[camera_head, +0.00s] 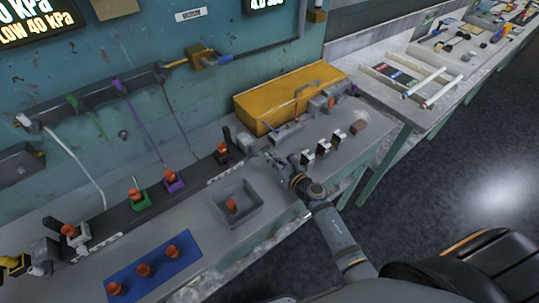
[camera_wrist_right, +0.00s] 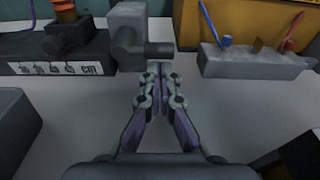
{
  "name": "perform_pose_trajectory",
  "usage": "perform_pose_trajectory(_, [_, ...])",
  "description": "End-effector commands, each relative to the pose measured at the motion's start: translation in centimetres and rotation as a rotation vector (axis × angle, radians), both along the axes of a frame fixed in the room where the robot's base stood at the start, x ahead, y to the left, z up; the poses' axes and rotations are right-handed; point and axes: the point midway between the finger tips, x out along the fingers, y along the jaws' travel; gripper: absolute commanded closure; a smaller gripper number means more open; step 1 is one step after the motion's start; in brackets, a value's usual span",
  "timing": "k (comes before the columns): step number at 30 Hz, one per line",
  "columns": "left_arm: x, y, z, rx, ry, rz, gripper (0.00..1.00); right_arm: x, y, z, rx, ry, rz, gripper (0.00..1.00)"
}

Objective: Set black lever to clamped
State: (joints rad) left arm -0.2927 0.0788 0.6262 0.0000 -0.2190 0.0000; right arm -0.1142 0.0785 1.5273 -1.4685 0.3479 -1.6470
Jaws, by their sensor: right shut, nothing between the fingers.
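A dark lever-like bar (camera_wrist_right: 145,49) sticks out sideways from a dark fitting in front of a grey block (camera_wrist_right: 127,20) in the right wrist view. It is probably the black lever, but its setting cannot be told. The grey block also shows in the head view (camera_head: 244,143), beside a dark upright piece (camera_head: 227,136). My right gripper (camera_wrist_right: 153,73) is shut and empty, its fingertips just short of the bar. In the head view the right gripper (camera_head: 271,158) is over the bench, right of the block. My left gripper is not in view.
A yellow box (camera_head: 290,95) stands behind the gripper. Several small clamp-like blocks (camera_head: 323,147) stand to its right. A grey tray (camera_head: 253,209) with an orange-capped piece and a blue mat (camera_head: 150,270) lie to the left. Bare bench lies under the gripper.

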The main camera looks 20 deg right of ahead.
Motion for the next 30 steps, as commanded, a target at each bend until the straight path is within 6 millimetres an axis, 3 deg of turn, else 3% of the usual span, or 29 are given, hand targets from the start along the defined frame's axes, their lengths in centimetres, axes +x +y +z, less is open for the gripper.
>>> perform_pose_trajectory(7, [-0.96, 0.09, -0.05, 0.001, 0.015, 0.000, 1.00, 0.74, 0.29, -0.09, 0.000, 0.000, 0.001, 1.00])
perform_pose_trajectory(30, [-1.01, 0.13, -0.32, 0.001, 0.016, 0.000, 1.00, 0.74, 0.11, 0.26, -0.084, -0.031, 0.001, 1.00])
